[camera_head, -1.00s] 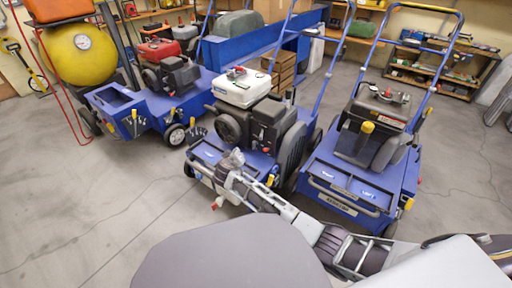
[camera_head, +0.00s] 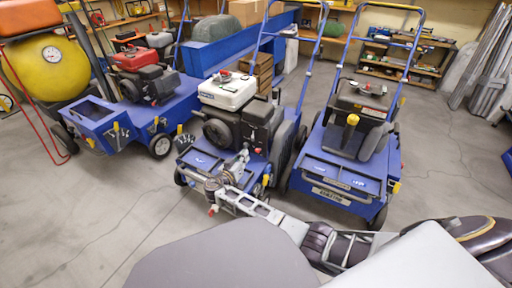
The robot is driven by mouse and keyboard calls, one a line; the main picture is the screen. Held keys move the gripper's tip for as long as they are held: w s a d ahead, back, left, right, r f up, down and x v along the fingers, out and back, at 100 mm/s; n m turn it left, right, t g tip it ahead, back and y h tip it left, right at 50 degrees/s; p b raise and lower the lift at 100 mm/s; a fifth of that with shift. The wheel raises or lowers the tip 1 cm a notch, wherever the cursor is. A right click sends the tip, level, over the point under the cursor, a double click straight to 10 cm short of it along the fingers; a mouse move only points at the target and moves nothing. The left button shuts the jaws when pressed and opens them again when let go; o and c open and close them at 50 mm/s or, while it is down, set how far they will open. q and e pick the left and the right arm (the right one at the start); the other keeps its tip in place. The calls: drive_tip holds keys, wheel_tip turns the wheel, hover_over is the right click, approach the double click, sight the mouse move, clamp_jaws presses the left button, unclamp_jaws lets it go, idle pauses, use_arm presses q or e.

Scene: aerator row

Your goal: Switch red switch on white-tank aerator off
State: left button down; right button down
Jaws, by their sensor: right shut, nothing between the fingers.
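The white-tank aerator (camera_head: 200,159) stands in the middle, a blue machine with a dark engine and a white tank (camera_head: 227,92) with a red cap on top. I cannot make out its red switch for certain; it is too small or hidden. My right arm reaches in from the lower right across the front of this aerator. My right gripper (camera_head: 241,158) is shut and empty, in front of the lower engine and over the blue deck. I cannot tell whether it touches the machine. My left gripper is not in view.
A similar aerator with a black tank (camera_head: 361,98) stands close on the right, and a red-tank one (camera_head: 136,60) on the left. A yellow round tank (camera_head: 45,62) is at far left. Shelves (camera_head: 400,62) line the back. Concrete floor (camera_head: 110,205) is clear at left front.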

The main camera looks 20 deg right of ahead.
drive_tip(key=m, duration=0.4)
drive_tip(key=shift+s+d+r+h, duration=0.15)
drive_tip(key=shift+s+d+h, duration=0.15)
drive_tip(key=shift+s+d, duration=0.1)
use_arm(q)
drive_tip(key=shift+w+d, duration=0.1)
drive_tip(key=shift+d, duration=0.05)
use_arm(e)
drive_tip(key=shift+w, duration=0.1)
